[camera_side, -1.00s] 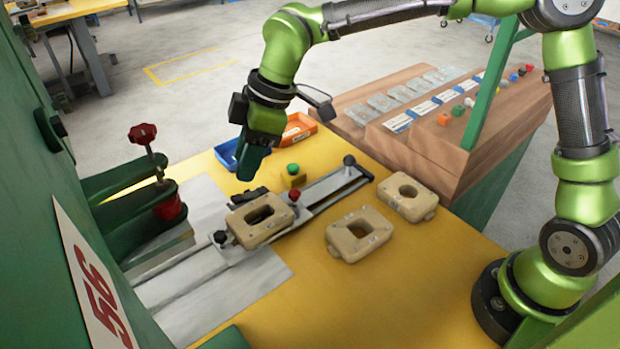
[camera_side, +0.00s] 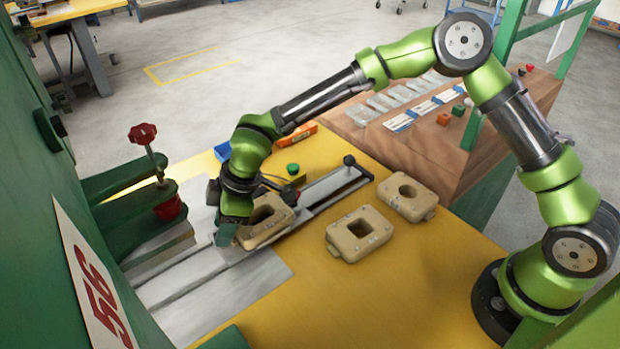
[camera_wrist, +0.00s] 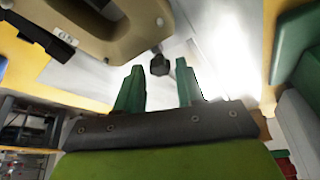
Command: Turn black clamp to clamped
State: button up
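My gripper (camera_side: 226,236) is lowered at the left end of the metal slide, beside the beige mould (camera_side: 265,222) in the fixture. In the wrist view its two green fingers (camera_wrist: 159,66) are apart, with a small dark clamp knob (camera_wrist: 160,66) showing in the gap near their tips. I cannot tell whether the fingers touch the knob. In the side view my gripper hides this knob. The beige mould also shows at upper left in the wrist view (camera_wrist: 120,38). Another black knob (camera_side: 349,160) stands at the slide's far right end.
Two loose beige moulds (camera_side: 358,234) (camera_side: 407,197) lie on the yellow table, right of the slide. A green button box (camera_side: 293,171) stands behind the fixture. The green press with a red handwheel (camera_side: 142,133) is close on the left. The front of the table is clear.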

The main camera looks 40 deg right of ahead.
jog(key=shift+f, duration=0.15)
jog(key=shift+c, duration=0.2)
grip_shut()
jog(key=shift+w+n+g, duration=0.2)
jog(key=shift+n+g, duration=0.4)
jog(key=shift+n, duration=1)
jog(key=shift+o, duration=0.2)
grip_release()
jog(key=v, duration=1.7)
jog(key=shift+d, duration=0.15)
